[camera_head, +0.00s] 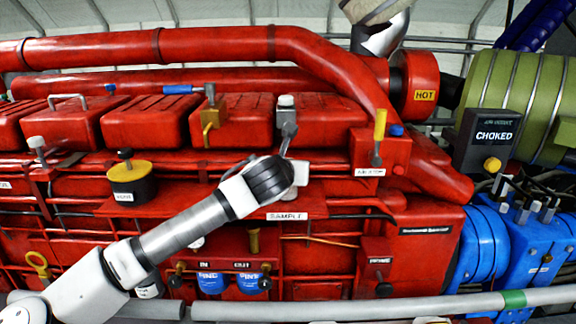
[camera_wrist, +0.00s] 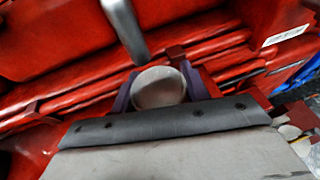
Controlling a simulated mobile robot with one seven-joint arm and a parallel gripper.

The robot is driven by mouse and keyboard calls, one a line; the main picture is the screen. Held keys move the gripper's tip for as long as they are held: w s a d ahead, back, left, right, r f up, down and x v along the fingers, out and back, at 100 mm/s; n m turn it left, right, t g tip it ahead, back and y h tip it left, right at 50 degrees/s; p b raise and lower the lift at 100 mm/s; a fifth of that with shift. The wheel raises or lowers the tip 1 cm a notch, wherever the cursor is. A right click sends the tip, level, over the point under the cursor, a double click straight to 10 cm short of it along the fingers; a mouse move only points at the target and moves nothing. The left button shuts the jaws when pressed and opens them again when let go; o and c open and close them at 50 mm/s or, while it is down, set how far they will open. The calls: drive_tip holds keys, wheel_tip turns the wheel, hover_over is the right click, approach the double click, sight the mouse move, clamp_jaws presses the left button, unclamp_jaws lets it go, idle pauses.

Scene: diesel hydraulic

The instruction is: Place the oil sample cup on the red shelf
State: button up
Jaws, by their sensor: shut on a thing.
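In the wrist view, a pale round cup (camera_wrist: 158,88) sits between the two purple fingers of my gripper (camera_wrist: 160,74). The gripper is shut on it. Only the cup's round top shows clearly; its lower part is hidden by the dark gripper body. In the head view my arm reaches from the lower left to just above the red shelf (camera_head: 250,214), which has a SAMPLE label (camera_head: 287,216) on its front edge. My wrist hides most of the gripper there, so I cannot tell whether the cup touches the shelf.
A black-and-yellow pot with a knob (camera_head: 130,182) stands left of my arm. A lever with a pale top (camera_head: 287,120) rises just behind my wrist. A yellow-handled lever (camera_head: 379,135) is to the right. Blue filters (camera_head: 212,283) hang below the shelf. A grey rail (camera_head: 400,305) crosses the front.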

drive_tip(key=shift+f, duration=0.15)
drive_tip(key=o, duration=1)
drive_tip(key=shift+o, duration=0.2)
drive_tip(key=shift+r, duration=0.2)
